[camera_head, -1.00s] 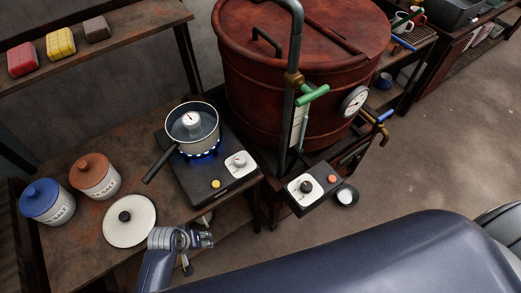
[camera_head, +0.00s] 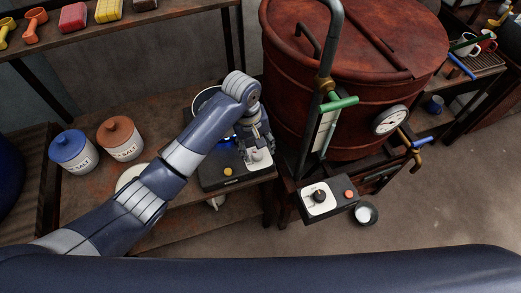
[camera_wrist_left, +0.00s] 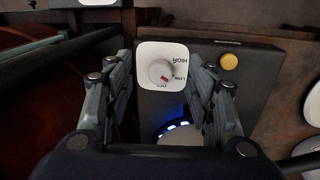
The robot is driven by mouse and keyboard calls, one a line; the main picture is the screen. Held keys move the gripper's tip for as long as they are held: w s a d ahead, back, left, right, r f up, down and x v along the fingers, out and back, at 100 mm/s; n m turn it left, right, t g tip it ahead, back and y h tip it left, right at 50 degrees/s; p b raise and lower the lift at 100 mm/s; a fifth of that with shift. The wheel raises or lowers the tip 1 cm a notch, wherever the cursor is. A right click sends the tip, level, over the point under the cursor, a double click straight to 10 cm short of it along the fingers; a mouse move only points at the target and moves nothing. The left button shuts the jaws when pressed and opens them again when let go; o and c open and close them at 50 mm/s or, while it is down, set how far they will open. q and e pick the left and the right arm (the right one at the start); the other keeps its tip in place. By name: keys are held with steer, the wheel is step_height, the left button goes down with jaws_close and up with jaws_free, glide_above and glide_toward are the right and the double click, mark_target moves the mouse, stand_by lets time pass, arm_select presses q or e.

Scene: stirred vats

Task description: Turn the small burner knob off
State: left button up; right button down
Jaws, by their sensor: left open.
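The small burner (camera_head: 221,178) is a dark box on the bench with a yellow button. Its white knob (camera_head: 257,157) sits on a white plate at the right end. Blue flame (camera_wrist_left: 180,126) glows on the burner. My left gripper (camera_head: 258,146) is over the knob in the head view. In the left wrist view the open fingers (camera_wrist_left: 162,84) stand either side of the knob plate, with no contact visible. The right gripper is out of view.
My left arm hides most of the pot (camera_head: 206,97). A large rust-red vat (camera_head: 350,70) stands close right, with a second control box (camera_head: 333,204) in front. Blue-lidded (camera_head: 73,153) and brown-lidded (camera_head: 121,138) jars stand left, near a partly hidden white lid (camera_head: 130,175).

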mark_target(257, 153)
arm_select(q)
step_height(257, 153, up, 3)
steer(key=w+n+y, duration=0.1)
steer(key=w, duration=0.2)
step_height(257, 153, down, 10)
steer(key=shift+f, duration=0.15)
steer(key=c, duration=1.1)
